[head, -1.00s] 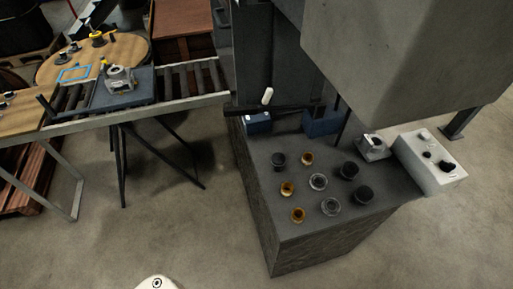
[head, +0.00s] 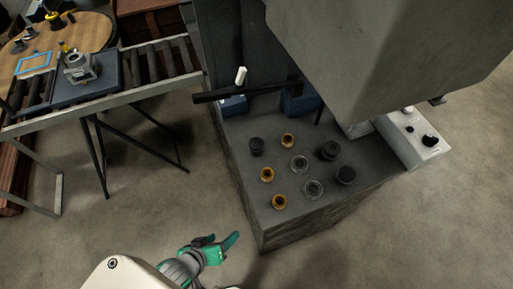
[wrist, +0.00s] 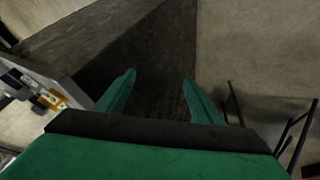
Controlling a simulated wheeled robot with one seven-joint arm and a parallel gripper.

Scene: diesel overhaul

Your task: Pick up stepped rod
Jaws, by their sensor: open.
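I cannot single out a stepped rod for certain in either view. In the head view, a dark bar (head: 245,91) lies level across the front of the machine column, with a small white cylinder (head: 241,75) upright just above it; I cannot tell whether they touch. My gripper (head: 222,241), with green fingers, is low in the picture, in front of and left of the dark block's near corner. It is open and empty. In the wrist view the open fingers (wrist: 160,80) point toward the block's dark side, with nothing between them.
Several black, amber and grey ring-like parts (head: 267,174) stand on the dark block (head: 245,215). A large grey housing (head: 385,60) overhangs it. A white control box (head: 415,140) is at right. A roller conveyor (head: 145,90) carries a metal casting (head: 80,68) at left. Bare floor lies in front.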

